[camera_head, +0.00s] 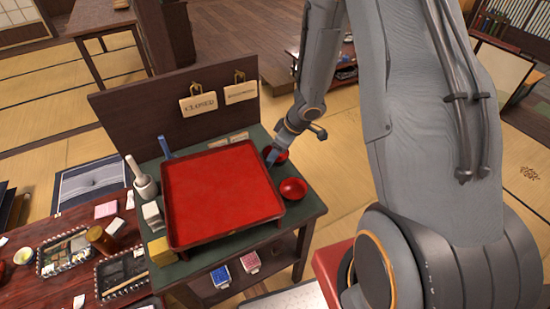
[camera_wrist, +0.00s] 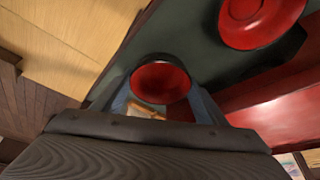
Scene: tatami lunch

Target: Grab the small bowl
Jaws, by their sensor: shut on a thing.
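The small red bowl (camera_wrist: 160,82) is between the two fingers of my gripper (camera_wrist: 162,92) in the wrist view, and the fingers are shut on it. In the head view the held bowl (camera_head: 281,155) shows partly behind my gripper (camera_head: 271,155), near the right rear corner of the red tray. I cannot tell whether it touches the table top. A second red bowl (camera_head: 292,189) stands on the green table top right of the tray. It also shows in the wrist view (camera_wrist: 258,18) at the upper right, apart from my gripper.
A large red tray (camera_head: 222,196) covers most of the green table top (camera_head: 306,208). A dark back board (camera_head: 150,112) with hanging signs stands behind it. A low table with trays stands at lower left.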

